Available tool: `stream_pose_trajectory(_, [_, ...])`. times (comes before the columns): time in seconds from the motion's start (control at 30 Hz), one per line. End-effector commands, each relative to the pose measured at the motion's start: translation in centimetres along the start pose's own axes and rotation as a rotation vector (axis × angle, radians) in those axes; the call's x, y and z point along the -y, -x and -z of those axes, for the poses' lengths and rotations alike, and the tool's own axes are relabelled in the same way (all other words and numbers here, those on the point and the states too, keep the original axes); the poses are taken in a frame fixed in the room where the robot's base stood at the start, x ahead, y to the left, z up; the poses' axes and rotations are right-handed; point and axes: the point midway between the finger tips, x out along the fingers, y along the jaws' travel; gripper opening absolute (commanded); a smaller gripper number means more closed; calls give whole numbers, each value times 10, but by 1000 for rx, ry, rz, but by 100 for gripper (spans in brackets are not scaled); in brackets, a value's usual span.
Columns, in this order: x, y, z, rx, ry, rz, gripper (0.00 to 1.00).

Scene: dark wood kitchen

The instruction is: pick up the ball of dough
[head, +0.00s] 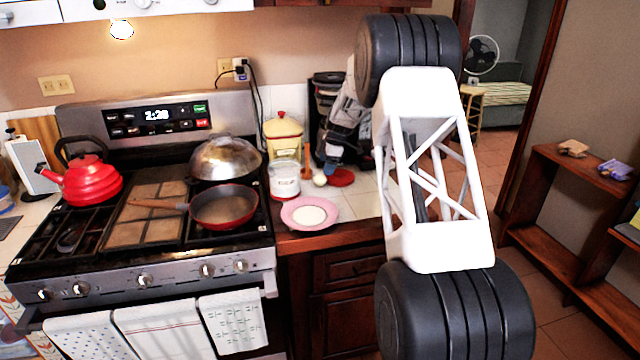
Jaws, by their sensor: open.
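A small pale ball, which looks like the ball of dough (320,180), sits on the white tiled counter right of the stove. It lies between a white canister and a flat red disc. My arm reaches over the counter from the right. My gripper (331,163) appears small and partly lost against dark things at the back of the counter, just above and behind the ball. It is open, and nothing shows between its fingers. Whether it touches the ball cannot be told from this view.
A white canister (284,180) stands close left of the ball, and the red disc (340,177) lies close right. A pink plate (328,217) is in front. A yellow container (283,138) stands behind. The stove holds a pan (224,206), a domed lid (226,160) and a red kettle (92,183).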

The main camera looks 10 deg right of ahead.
Motion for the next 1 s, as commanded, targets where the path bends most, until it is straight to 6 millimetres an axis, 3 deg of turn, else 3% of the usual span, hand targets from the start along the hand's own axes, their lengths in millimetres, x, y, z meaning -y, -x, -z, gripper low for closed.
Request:
stream_pose_trajectory(0.23, [0, -19, 0, 0, 0, 1, 81])
stream_pose_trajectory(0.73, [0, -26, 1, 0, 0, 1, 81])
stream_pose_trajectory(1.0, [-2, -51, 3, 0, 0, 1, 81])
